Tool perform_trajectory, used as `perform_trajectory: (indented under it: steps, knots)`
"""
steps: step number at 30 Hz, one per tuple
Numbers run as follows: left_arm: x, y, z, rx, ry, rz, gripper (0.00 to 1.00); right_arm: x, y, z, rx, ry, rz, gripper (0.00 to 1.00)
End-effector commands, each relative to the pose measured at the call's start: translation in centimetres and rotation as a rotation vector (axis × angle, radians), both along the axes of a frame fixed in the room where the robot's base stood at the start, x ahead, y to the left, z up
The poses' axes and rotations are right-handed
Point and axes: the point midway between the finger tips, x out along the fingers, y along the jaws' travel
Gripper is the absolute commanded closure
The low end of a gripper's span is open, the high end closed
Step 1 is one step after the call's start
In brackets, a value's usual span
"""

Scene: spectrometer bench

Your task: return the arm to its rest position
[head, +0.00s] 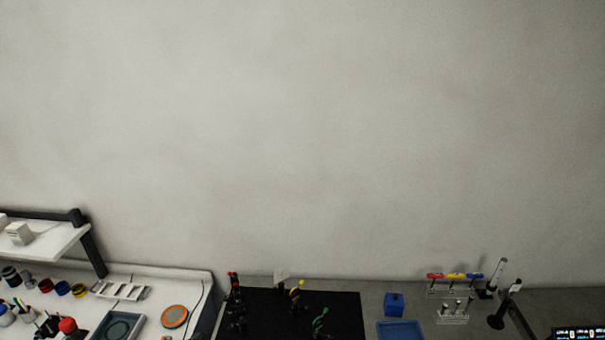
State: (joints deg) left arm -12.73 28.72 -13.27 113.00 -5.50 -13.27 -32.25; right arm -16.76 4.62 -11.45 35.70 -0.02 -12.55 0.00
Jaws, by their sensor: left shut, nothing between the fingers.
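Neither of my grippers can be made out in the head view, and no part of my arms shows clearly. The view is mostly a plain grey wall (300,130), with the back part of the bench along the bottom edge. The fingers and whatever is near them are hidden below or outside the picture.
At left, a white shelf (45,240) stands over several jars. A white rack (122,291) and an orange-rimmed disc (174,317) lie nearby. A black mat (345,312) holds dark fixtures. Right of it are a blue box (394,304), a blue tray (400,330) and small racks.

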Motion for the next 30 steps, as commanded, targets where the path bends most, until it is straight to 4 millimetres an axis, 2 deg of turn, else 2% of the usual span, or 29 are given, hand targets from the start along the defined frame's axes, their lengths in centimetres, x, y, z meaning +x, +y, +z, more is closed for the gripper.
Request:
perform_trajectory:
  steps: [5, 9, 13, 21, 30]
  knots:
    - [-4.3, 1.5, -4.2, -0.18, 0.234, 0.188, 1.0, -1.3, -0.1, -0.1, -0.001, 0.015, -0.003, 0.6]
    - [-10.4, 2.8, -8.1, -0.355, 0.471, 0.394, 1.0, -1.3, -0.1, -0.1, -0.001, 0.015, -0.003, 0.6]
    - [-15.9, 3.2, -10.5, -0.476, 0.642, 0.551, 1.0, -1.3, -0.1, -0.1, -0.001, 0.015, -0.003, 0.6]
    - [-24.0, 3.1, -12.5, -0.617, 0.858, 0.764, 1.0, -1.0, -0.1, -0.1, 0.0, 0.013, -0.002, 0.6]
    - [-31.2, 2.2, -13.0, -0.719, 1.029, 0.947, 1.0, -0.8, 0.0, -0.1, 0.0, 0.01, -0.002, 0.6]
